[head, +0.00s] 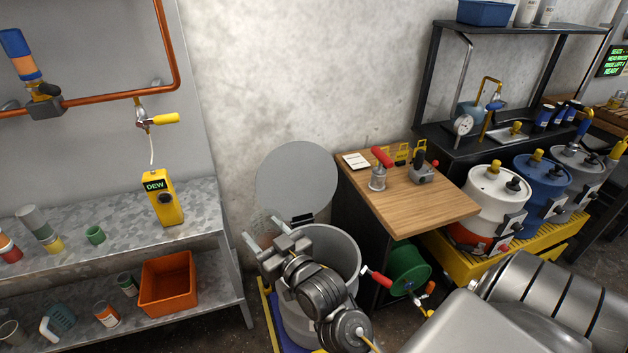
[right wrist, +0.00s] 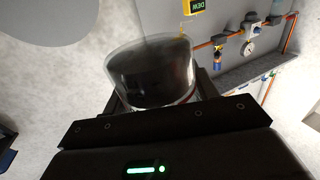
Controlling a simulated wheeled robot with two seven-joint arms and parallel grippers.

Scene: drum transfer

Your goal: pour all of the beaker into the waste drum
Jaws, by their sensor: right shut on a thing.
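The waste drum (head: 345,250) is a grey, open-topped drum on the floor, with its round grey lid (head: 297,178) raised at the back. My right gripper (head: 264,232) is over the left part of the drum's mouth. In the right wrist view it is shut on the beaker (right wrist: 150,72), a clear glass vessel that looks dark inside. The beaker is hard to make out in the head view, so its tilt and how much it holds cannot be told. My left gripper is not in view.
A metal shelf (head: 190,205) with an orange bin (head: 167,284) stands left of the drum. A wooden-topped cabinet (head: 425,205) stands close on the right, with a green reel (head: 410,266) below. Several small drums stand on a yellow pallet (head: 540,240) farther right.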

